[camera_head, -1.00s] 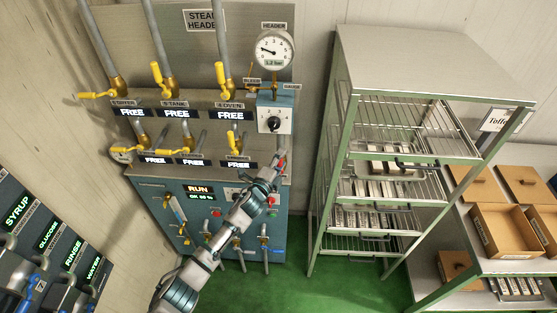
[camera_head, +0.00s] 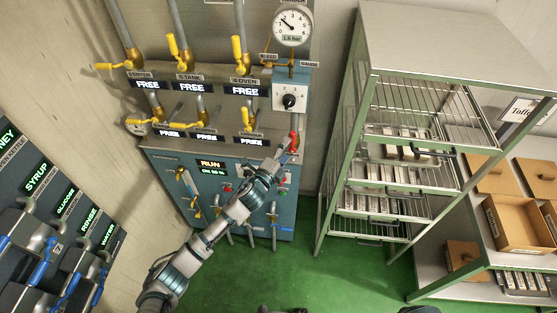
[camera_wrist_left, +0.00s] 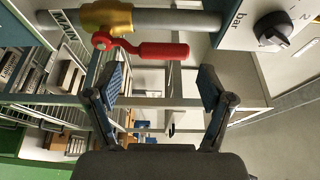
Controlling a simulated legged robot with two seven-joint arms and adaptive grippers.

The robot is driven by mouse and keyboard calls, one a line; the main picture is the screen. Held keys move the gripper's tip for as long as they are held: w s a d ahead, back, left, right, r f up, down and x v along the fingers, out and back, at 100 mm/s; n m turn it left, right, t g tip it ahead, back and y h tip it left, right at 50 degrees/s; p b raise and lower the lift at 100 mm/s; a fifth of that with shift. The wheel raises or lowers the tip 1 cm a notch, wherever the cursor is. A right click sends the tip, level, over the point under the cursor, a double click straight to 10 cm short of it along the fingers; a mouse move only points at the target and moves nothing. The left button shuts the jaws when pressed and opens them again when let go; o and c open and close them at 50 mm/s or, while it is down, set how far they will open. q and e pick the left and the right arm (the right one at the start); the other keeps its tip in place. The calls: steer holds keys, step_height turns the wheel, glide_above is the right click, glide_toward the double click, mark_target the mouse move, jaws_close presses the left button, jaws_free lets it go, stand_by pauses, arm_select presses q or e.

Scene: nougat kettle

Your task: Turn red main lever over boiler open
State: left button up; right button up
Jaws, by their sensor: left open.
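The red lever (camera_head: 293,141) sits at the right side of the boiler panel, below the round black knob. In the left wrist view the red lever (camera_wrist_left: 152,50) is joined to a brass valve body (camera_wrist_left: 107,17) on a grey pipe, and its handle points right, nearly along the pipe. My left gripper (camera_head: 282,154) is right beside the lever in the head view, and its tips are hard to see there. In the wrist view my left gripper (camera_wrist_left: 160,78) is open and empty, with the lever just beyond the gap between the fingertips. My right gripper is not in view.
The boiler (camera_head: 188,172) carries several yellow-handled valves (camera_head: 180,53) left of the lever. A pressure gauge (camera_head: 292,26) and a black knob (camera_head: 289,101) are above it. A metal rack (camera_head: 388,52) with trays stands to the right. Green floor (camera_head: 330,280) is open in front.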

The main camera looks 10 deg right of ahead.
arm_select(q)
steer(key=v, duration=0.5)
steer(key=shift+s+a+f, duration=0.1)
steer(key=shift+s+a, duration=0.15)
steer(key=shift+s, duration=0.1)
steer(key=shift+d, duration=0.1)
